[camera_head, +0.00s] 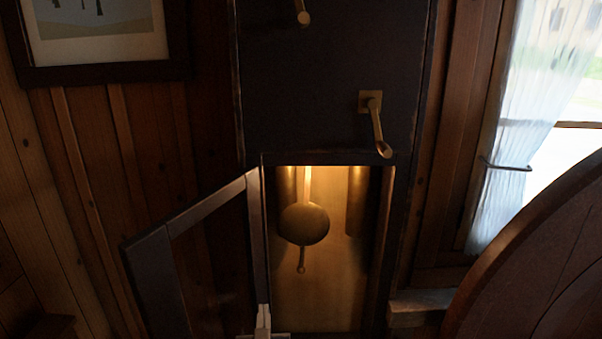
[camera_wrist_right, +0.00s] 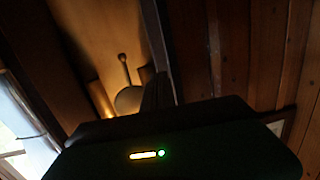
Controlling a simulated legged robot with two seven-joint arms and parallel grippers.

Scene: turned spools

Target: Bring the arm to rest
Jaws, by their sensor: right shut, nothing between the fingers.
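My right gripper (camera_head: 263,322) shows only as a small pale piece at the bottom edge of the head view, in front of the lower left of an open, lit clock case. It is shut and empty. In the right wrist view its dark body with a green light fills the bottom, and dark fingers (camera_wrist_right: 158,92) stick up beside the pendulum in the picture. Most of the right arm is out of view. My left gripper is not in view.
The dark clock case (camera_head: 330,75) stands against a plank wall. Its framed door (camera_head: 190,208) hangs open to the left. A round brass pendulum (camera_head: 304,223) hangs inside. Brass handles (camera_head: 376,125) stick out above. A curtained window (camera_head: 515,130) and curved wooden piece (camera_head: 545,255) are right.

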